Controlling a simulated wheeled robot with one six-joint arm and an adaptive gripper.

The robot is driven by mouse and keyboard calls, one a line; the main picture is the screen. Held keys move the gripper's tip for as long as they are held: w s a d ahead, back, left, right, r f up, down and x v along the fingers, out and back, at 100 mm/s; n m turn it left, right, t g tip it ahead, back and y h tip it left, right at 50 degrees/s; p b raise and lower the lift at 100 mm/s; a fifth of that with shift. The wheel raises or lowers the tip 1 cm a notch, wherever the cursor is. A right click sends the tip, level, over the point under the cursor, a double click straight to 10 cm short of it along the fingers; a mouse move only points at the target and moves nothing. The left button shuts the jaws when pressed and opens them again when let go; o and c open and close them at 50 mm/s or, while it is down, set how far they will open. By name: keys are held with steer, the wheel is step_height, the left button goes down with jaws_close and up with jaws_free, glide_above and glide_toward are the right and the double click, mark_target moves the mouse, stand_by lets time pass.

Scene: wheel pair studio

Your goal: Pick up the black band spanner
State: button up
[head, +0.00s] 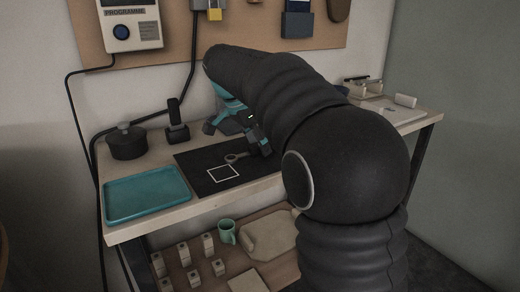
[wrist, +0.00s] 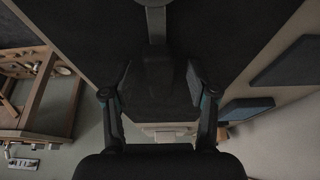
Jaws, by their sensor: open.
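The band spanner (head: 236,157) lies on the black mat (head: 190,160) in the head view. Its grey ring and part of its shank show; the rest is hidden by my gripper (head: 245,132). In the wrist view the spanner's grey shank (wrist: 156,25) comes down from the top edge into a dark handle (wrist: 158,75). My gripper (wrist: 158,82) is open, with one finger on each side of the dark handle. There are visible gaps between the fingers and the handle. I cannot tell the height of the fingertips above the mat.
A white square outline (head: 223,173) is marked on the mat. A teal tray (head: 147,193) sits at the bench's left end, with a black pot (head: 127,143) and a black upright device (head: 177,122) behind. A lower shelf holds several blocks and a green mug (head: 227,232).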

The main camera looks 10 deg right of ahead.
jaws_close()
steer(key=shift+r, duration=0.1)
steer(key=shift+r, duration=0.5)
steer(key=r, duration=0.3)
steer(key=shift+s+d+r, duration=0.2)
steer(key=shift+d+r, duration=0.1)
steer(key=s+d+r, duration=0.6)
steer(key=s+d, duration=0.1)
steer(key=d, duration=0.1)
steer(key=shift+s+r, duration=0.15)
steer(key=shift+s, duration=0.05)
